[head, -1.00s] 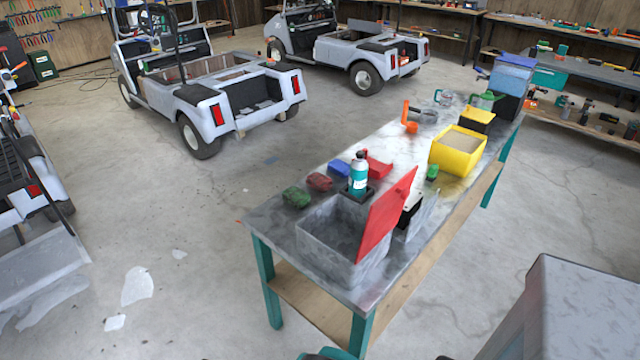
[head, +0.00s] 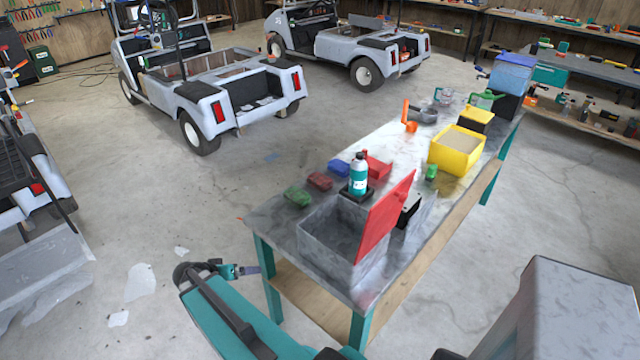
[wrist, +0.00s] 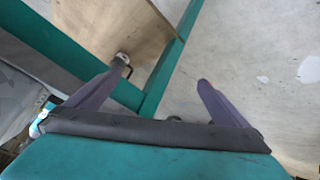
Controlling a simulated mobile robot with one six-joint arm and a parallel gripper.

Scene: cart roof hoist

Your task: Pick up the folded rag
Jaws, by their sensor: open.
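Small folded cloth-like bundles lie on the bench top at its near left edge: a green one (head: 297,197), a dark red one (head: 319,181) and a blue one (head: 339,167). I cannot tell for certain which is the folded rag. My gripper (head: 256,270) is left of the bench's near end, below the top and beside a teal leg. In the wrist view my gripper (wrist: 161,76) is open and empty, its two purple-grey fingers spread apart. None of the bundles shows in the wrist view.
The bench top (head: 268,222) carries a grey open box (head: 335,243) with a raised red lid (head: 388,225), a teal bottle (head: 358,174) and a yellow bin (head: 457,155). A wooden shelf (head: 310,295) is below.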

